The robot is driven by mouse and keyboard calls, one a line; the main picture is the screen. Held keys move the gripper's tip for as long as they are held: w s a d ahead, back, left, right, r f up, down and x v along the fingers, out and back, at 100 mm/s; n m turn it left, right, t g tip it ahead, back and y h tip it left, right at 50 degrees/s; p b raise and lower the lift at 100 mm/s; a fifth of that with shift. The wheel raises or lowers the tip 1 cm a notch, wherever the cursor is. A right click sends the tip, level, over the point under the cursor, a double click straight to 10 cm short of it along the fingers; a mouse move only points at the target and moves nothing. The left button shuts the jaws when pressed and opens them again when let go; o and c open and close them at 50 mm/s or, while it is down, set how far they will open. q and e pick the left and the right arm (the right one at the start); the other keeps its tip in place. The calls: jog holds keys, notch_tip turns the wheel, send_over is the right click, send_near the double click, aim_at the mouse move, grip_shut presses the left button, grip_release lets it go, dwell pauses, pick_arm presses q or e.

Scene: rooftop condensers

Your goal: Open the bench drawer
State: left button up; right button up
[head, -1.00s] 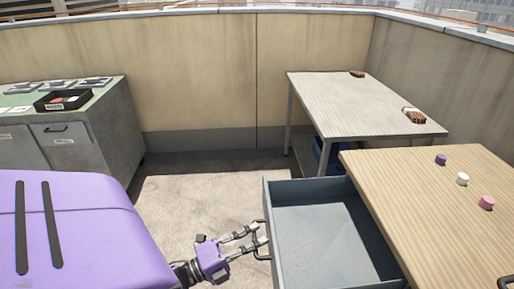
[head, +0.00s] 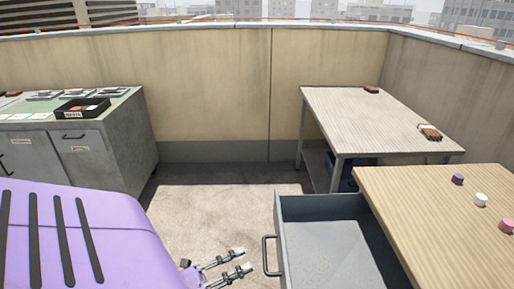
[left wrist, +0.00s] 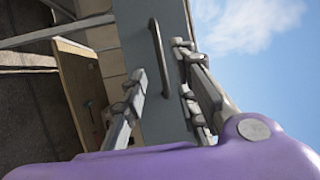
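The bench drawer (head: 325,250) is pulled out from under the wooden bench top (head: 440,200), and its grey inside looks empty in the part that shows. Its bar handle (head: 268,255) is on the left-facing front. My left gripper (head: 247,261) is just left of the handle, fingers apart, with a small gap to the handle. In the left wrist view the drawer handle (left wrist: 160,58) shows beyond and between the spread fingers of my left gripper (left wrist: 163,82), with nothing held. My right gripper is not in view.
A purple bottle cap-like piece (head: 457,179), a white one (head: 481,200) and a pink one (head: 507,226) stand on the bench top. A pale table (head: 370,120) stands behind. A grey cabinet (head: 120,150) with a black tray (head: 83,108) is at left. Floor between is clear.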

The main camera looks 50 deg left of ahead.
pick_arm(q)
jog(key=shift+v, duration=2.3)
